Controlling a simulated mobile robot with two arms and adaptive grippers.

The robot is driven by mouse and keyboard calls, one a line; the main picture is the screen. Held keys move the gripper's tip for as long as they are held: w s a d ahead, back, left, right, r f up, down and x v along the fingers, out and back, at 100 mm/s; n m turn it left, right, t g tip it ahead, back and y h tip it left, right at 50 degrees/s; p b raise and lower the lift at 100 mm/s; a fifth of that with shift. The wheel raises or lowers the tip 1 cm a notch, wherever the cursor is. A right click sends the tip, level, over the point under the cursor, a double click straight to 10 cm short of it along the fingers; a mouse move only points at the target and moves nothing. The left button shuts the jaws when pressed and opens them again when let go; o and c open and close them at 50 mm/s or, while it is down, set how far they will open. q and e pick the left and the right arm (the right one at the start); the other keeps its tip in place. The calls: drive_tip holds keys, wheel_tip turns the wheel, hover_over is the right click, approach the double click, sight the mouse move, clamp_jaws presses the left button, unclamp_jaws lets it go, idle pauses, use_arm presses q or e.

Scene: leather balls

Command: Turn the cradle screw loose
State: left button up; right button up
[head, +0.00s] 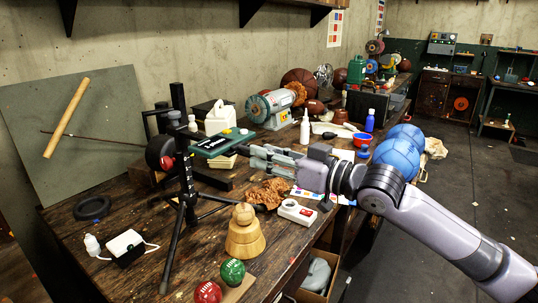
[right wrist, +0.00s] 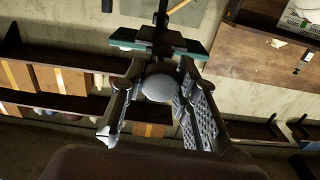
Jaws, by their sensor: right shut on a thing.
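A black stand (head: 187,180) on tripod legs stands on the workbench, with a dark green plate (head: 222,143) at its upper right. My right gripper (head: 256,156) reaches in from the right, its fingertips beside the plate's right end. In the right wrist view the gripper (right wrist: 158,80) has its two fingers on either side of a rounded grey knob (right wrist: 158,87), which looks like the cradle screw. It is shut on it. The green plate (right wrist: 188,47) shows just beyond the fingertips. In the head view the knob is hidden by the fingers. My left gripper is not in view.
The wooden bench (head: 130,200) is crowded. A grinder-like machine (head: 270,106) stands behind the gripper. A wooden form (head: 244,232), a white box with a red button (head: 297,211) and red (head: 208,292) and green (head: 232,271) balls lie in front. A blue ball (head: 397,152) is at the right.

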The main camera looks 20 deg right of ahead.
clamp_jaws()
